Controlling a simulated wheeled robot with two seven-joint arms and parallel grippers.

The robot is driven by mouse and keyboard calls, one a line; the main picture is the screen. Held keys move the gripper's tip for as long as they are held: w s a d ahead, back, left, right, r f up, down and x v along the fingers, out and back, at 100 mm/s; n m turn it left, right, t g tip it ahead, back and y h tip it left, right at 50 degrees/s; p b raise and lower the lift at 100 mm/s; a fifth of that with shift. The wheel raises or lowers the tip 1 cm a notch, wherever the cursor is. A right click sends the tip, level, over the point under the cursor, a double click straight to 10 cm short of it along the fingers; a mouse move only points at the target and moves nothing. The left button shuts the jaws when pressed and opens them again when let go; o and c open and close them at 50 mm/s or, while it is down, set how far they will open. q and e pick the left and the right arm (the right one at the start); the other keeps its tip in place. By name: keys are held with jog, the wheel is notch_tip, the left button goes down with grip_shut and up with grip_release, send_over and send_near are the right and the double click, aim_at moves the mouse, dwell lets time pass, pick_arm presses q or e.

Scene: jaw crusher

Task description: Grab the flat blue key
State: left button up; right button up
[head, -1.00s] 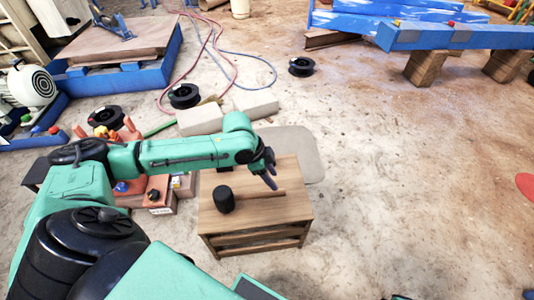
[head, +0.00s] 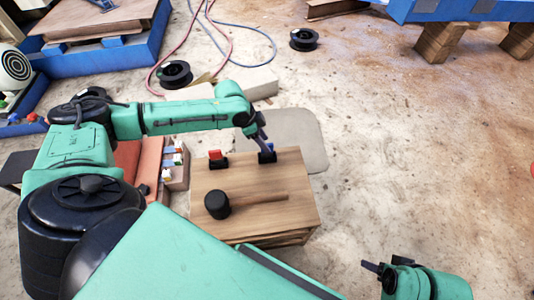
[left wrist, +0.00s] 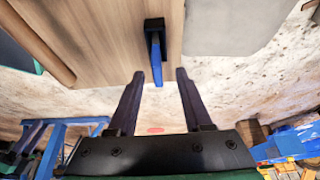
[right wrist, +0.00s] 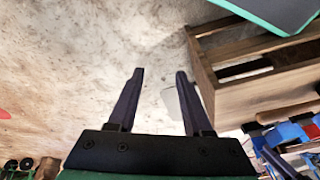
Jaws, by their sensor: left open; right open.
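The blue key (head: 267,151) stands in a small black holder (left wrist: 154,27) at the far edge of the wooden table (head: 285,219). In the left wrist view the blue key (left wrist: 157,69) points toward my left gripper (left wrist: 160,75), its end lying between the two open fingertips without visible contact. In the head view my left gripper (head: 264,142) is right at the key and partly covers it. My right gripper (head: 375,267) is open and empty, low and to the right of the table; the right wrist view shows its empty fingers (right wrist: 160,74).
A black-headed mallet (head: 218,204) lies on the table. A box of small coloured items (head: 175,168) stands to the left.

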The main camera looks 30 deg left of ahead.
aim_at(272, 151)
pick_arm(q)
jog(key=b+x, duration=0.2)
jog(key=x, duration=0.3)
jog(key=shift+s+d+b, duration=0.1)
jog(key=shift+d+b, duration=0.05)
jog(key=shift+b, duration=0.15)
jog(key=shift+f, duration=0.2)
grip_shut()
pick_arm(e)
jog(key=w+a+f+t+y, duration=0.2)
jog(key=w+a+f+t, duration=0.1)
jog(key=a, duration=0.3)
jog(key=shift+x, duration=0.95)
